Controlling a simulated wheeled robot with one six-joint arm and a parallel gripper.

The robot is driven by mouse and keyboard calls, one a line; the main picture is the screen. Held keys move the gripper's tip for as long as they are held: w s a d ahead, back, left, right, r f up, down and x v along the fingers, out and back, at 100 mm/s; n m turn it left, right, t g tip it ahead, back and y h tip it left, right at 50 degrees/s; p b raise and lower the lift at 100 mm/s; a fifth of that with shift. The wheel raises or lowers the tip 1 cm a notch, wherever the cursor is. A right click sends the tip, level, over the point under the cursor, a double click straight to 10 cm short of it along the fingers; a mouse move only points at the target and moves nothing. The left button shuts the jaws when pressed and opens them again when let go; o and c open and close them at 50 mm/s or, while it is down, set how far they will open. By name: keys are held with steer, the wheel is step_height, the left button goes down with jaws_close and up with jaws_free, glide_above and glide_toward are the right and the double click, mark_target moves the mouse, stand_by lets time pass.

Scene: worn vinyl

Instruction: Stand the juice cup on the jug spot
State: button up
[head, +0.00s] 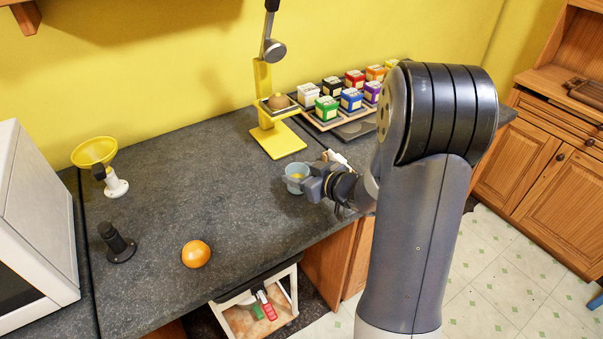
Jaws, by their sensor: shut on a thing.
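The juice cup (293,174) is a small pale blue cup with yellow juice visible inside. It appears upright at the right part of the dark counter. My gripper (307,183) comes from the right and is shut on it. I cannot tell whether the cup's bottom touches the counter. No spot clearly marked for a jug can be made out. A yellow lever press (263,90) stands behind the cup with a brownish round piece on its ledge. Its yellow foot plate (283,143) is bare.
An orange (195,254), a black upright piece (116,242) and a yellow bowl-topped stand (95,152) are on the left. A white appliance (32,230) fills the left edge. Several coloured boxes (327,108) sit at the back right. The middle counter is clear.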

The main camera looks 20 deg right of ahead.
steer(key=shift+f, duration=0.35)
stand_by(0.3)
steer(key=o, duration=1.1)
steer(key=shift+p+v, duration=1.6)
steer(key=shift+v, duration=2.4)
steer(key=v, duration=1.1)
